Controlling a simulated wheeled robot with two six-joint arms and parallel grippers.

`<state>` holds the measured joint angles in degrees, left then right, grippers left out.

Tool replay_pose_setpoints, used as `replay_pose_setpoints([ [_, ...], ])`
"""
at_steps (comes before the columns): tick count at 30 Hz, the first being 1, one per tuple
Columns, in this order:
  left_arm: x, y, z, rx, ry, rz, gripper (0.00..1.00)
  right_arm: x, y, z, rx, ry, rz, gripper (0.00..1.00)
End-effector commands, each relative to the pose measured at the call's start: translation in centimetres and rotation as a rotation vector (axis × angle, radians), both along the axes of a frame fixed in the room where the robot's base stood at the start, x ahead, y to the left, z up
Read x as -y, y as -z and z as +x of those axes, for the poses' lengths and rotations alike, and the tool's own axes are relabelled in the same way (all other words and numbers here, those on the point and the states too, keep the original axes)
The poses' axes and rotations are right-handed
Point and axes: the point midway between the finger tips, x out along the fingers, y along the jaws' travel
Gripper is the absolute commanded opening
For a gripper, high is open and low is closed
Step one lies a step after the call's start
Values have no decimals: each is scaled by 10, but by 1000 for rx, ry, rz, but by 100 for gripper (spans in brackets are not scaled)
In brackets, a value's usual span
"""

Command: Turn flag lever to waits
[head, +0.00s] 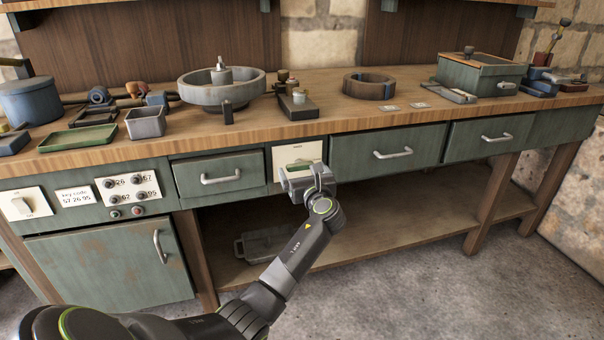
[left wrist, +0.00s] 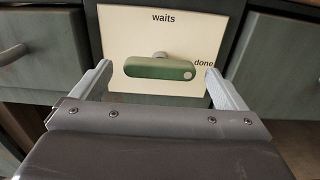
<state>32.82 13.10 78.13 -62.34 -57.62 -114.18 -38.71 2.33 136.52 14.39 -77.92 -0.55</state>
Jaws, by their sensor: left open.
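The flag lever (left wrist: 158,68) is a green bar on a pivot in front of a cream plate (left wrist: 200,30). It lies level, with its light round dot at the right end, near the word "done". The word "waits" is printed above it at the plate's top. In the head view the plate (head: 311,153) sits between two drawers, and the lever (head: 299,163) is partly hidden by my gripper. My left gripper (left wrist: 158,85) is open, with one finger beyond each end of the lever; I cannot tell whether they touch it. It also shows in the head view (head: 304,172).
Drawers with handles flank the plate, one on the left (head: 220,170) and one on the right (head: 390,148). The bench top (head: 340,105) above carries trays, a round basin (head: 222,88) and a ring (head: 369,85). A lower shelf (head: 400,215) runs beneath.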

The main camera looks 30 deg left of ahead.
Motion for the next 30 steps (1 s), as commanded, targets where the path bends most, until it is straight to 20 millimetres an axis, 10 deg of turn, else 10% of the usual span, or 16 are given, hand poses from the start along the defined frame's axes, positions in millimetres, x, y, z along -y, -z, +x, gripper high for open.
replay_pose_setpoints([
  [14, -11, 0, 9, 1, 1, -1, 95, -2, -6, 2, 23, -5, 8, 0],
  [24, -10, 0, 9, 1, 1, -1, 50, -2, -5, 1, 18, -4, 7, 0],
  [30, -10, 0, 9, 8, 1, -9, 50, -2, -4, 1, 15, -4, 6, 0],
])
